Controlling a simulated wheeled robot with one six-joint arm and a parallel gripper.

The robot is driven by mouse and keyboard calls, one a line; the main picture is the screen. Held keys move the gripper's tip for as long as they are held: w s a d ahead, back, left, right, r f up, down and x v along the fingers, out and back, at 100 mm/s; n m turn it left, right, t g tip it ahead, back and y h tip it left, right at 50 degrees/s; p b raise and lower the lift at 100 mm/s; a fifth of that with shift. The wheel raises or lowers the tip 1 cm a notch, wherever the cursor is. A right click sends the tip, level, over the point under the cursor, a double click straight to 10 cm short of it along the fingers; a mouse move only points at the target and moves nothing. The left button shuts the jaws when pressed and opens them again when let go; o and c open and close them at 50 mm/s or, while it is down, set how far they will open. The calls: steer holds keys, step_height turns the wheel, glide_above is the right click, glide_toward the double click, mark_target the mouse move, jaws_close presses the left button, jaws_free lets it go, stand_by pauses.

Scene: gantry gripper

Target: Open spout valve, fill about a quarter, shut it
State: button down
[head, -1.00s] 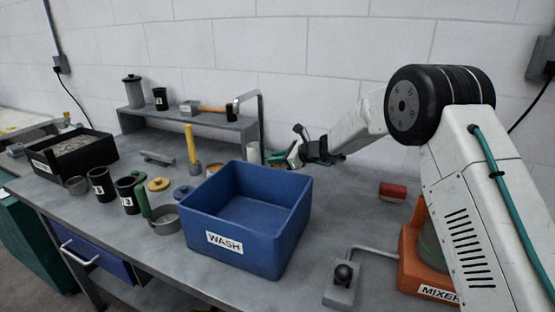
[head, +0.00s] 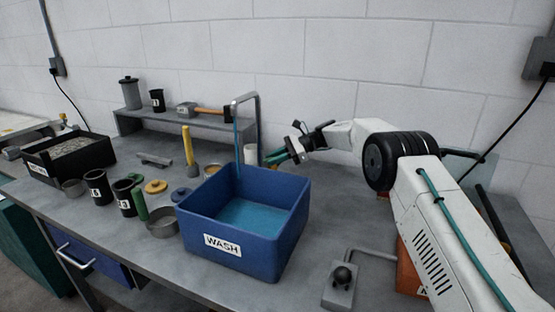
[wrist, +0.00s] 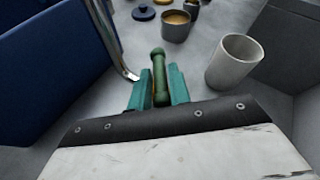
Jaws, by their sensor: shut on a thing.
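The grey hooked spout (head: 258,115) stands behind the blue WASH bin (head: 240,250), its mouth over the bin's back side. A thin blue stream (head: 237,140) falls from it. Blue water (head: 255,217) covers the bin's floor, with its surface well below the rim. My gripper (head: 280,156) is at the foot of the spout, just behind the bin. In the wrist view its teal fingers (wrist: 159,88) are shut on a green valve handle (wrist: 158,62) beside the spout's metal pipe (wrist: 118,45). The handle's base is hard to make out.
A pale cup (wrist: 233,62) stands close to the right of my fingers in the wrist view. A black-knobbed box (head: 340,288) stands at the front right.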

steer(key=shift+s+a+f+n+g+h, duration=0.1)
steer(key=shift+f+n+g+h, duration=0.1)
steer(key=shift+n+g, duration=0.3)
steer(key=shift+s+a+f+n+g+h, duration=0.1)
steer(key=shift+f+n+g+h, duration=0.1)
steer(key=shift+n+g, duration=0.3)
steer(key=c, duration=1.4)
jaws_free()
steer(key=shift+r, duration=0.2)
steer(key=shift+w, duration=0.1)
steer(key=shift+d+r, duration=0.15)
steer(key=shift+d, duration=0.05)
steer(key=v, duration=0.7)
steer(key=shift+d, duration=0.3)
steer(key=shift+w+a, duration=0.1)
steer(key=shift+w, duration=0.05)
